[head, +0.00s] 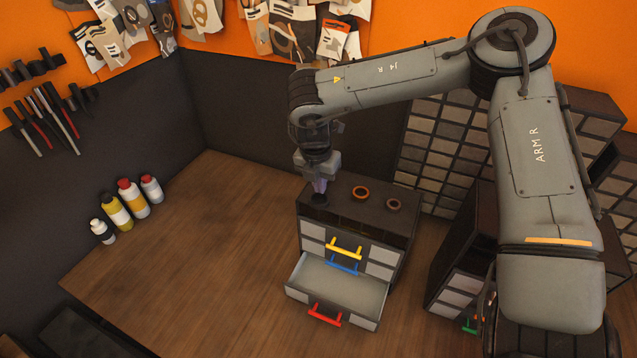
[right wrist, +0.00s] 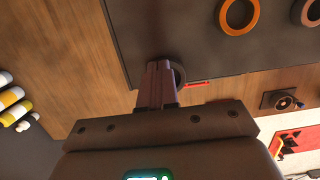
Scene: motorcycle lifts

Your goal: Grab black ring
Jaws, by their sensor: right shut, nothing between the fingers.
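The black ring (head: 319,204) lies on the dark top of the small drawer cabinet (head: 340,222), near its left end. In the right wrist view it shows in part (right wrist: 181,73), partly hidden behind my fingers. My right gripper (head: 320,188) points down right at the black ring, with its fingers together and nothing between them. In the right wrist view the fingertips (right wrist: 160,66) overlap the ring's left part. I cannot tell whether they are inside the ring or just above it. My left gripper is not in view.
An orange ring (head: 361,198) and a brown ring (head: 394,210) lie to the right on the cabinet top. The lowest drawer (head: 340,285) with a red handle is pulled open. Several bottles (head: 132,198) stand at the left wall. The wooden bench between is clear.

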